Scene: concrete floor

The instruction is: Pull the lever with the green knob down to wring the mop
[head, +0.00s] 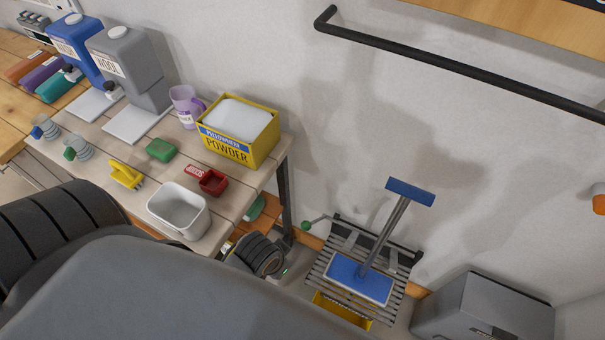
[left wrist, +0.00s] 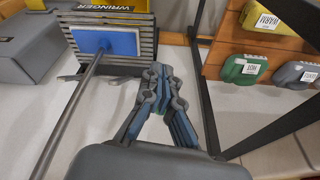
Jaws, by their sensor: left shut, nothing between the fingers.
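The lever's green knob (head: 305,225) sits on a thin rod at the left side of the slatted wringer (head: 337,250) in the head view. The mop's blue pad (head: 345,282) lies on the slats and its grey handle rises from it. In the left wrist view the wringer (left wrist: 145,38) and blue pad (left wrist: 108,41) are at the top. My left gripper (left wrist: 157,78) is shut and empty, apart from the wringer in that picture. A small green patch shows between its finger links; I cannot tell whether it is the knob. My right gripper is not in view.
A table at left holds a yellow powder box (head: 236,130), a white tub (head: 178,211), a red scoop (head: 212,181) and dispensers. Its dark leg (head: 284,195) stands near the knob. A grey bin (head: 485,308) stands right of the wringer. A black rail (head: 450,65) is on the wall.

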